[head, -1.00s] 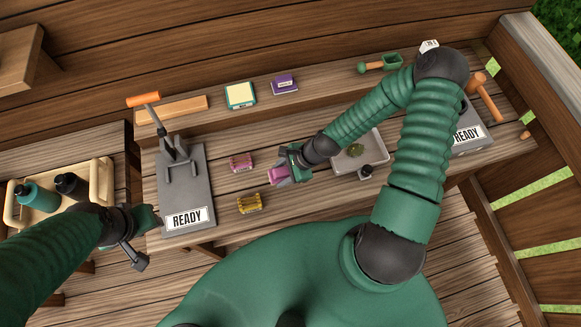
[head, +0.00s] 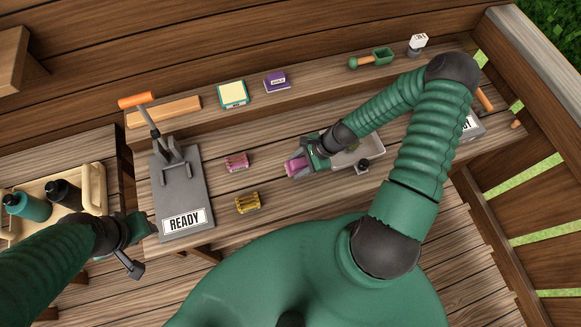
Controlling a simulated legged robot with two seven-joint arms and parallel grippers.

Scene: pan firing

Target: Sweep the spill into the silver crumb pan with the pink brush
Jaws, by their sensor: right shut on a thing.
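My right gripper (head: 307,160) is shut on a plain pink thing (head: 295,167), likely the pink brush, just above the bench, left of a grey-silver pan (head: 372,158). My gripper and forearm cover the pan's left part. The green clump inside the pan is mostly hidden, and I cannot make out a spill on the bench. My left gripper (head: 140,228) is low at the left, beside the front of a grey stand; whether it is open is unclear.
A grey lever stand marked READY (head: 182,195) is at left. A pink piece (head: 236,162) and a yellow piece (head: 247,203) lie on the bench. A tan tray (head: 98,178) with bottles is far left.

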